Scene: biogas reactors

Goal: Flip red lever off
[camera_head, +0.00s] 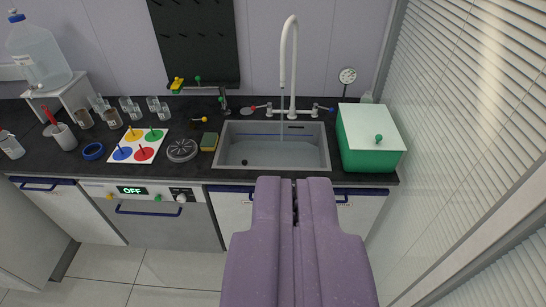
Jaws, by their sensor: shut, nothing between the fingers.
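A tall white faucet (291,65) stands behind the grey sink (272,163). At its base a short lever with a red tip (253,107) points left, and a lever with a blue tip (330,109) points right. A thin pale line, which looks like water, drops from the spout into the sink. My purple gripper (294,182) is shut and empty at the bottom middle. In the picture its fingertips lie below the sink's front edge, well apart from the red lever.
A green box with a white lid (370,126) stands right of the sink, near the blinds (455,100). A panel below reads OFF (132,190).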

